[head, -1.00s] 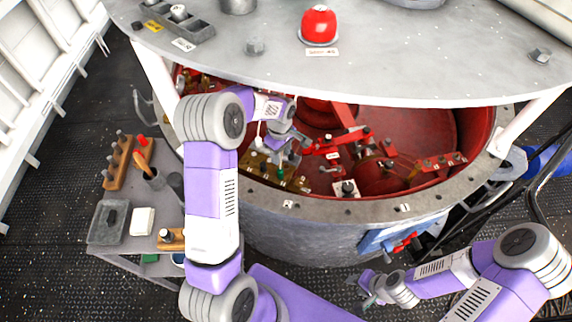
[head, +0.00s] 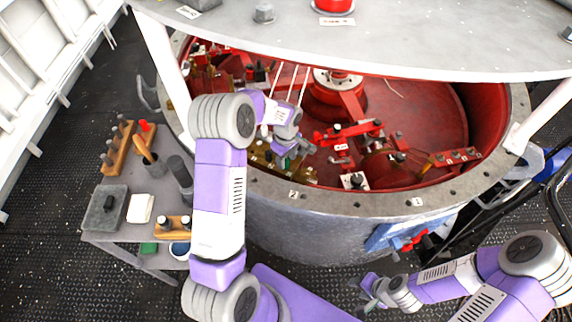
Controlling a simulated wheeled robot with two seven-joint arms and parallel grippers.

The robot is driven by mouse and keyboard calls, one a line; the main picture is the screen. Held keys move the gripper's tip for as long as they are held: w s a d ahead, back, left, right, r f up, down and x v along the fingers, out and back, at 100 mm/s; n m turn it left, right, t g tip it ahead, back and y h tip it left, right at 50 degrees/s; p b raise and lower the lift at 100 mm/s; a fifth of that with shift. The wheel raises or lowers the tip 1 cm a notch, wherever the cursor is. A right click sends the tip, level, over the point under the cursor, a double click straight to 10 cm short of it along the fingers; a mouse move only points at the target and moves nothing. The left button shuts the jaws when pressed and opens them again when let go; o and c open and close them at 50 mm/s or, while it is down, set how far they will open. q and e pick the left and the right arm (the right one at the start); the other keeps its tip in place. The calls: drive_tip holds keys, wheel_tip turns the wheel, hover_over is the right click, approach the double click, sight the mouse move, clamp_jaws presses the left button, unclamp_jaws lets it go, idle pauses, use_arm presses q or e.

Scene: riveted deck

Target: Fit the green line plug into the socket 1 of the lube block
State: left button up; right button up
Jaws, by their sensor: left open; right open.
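The brass-coloured lube block (head: 261,158) sits inside the red-lined drum, on its near left side. My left gripper (head: 287,153) is over this block, open, with its fingers pointing down. A small green piece, likely the green line plug (head: 281,163), shows just below the fingers at the block. It is partly hidden by the gripper, and I cannot tell whether it is seated in a socket. The socket numbers are too small to read. My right gripper (head: 370,291) is open and empty, low outside the drum.
The drum's grey rim (head: 330,202) and the plate (head: 420,45) above it bound the opening. Red brackets (head: 350,133) stand right of the block. A side table at left holds a wooden peg rack (head: 117,148), a grey box (head: 106,210) and a white block (head: 141,208).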

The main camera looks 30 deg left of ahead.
use_arm(q)
clamp_jaws()
drive_tip(key=shift+r, duration=0.1)
drive_tip(key=shift+r+p, duration=1.5)
drive_tip(key=shift+r, duration=0.75)
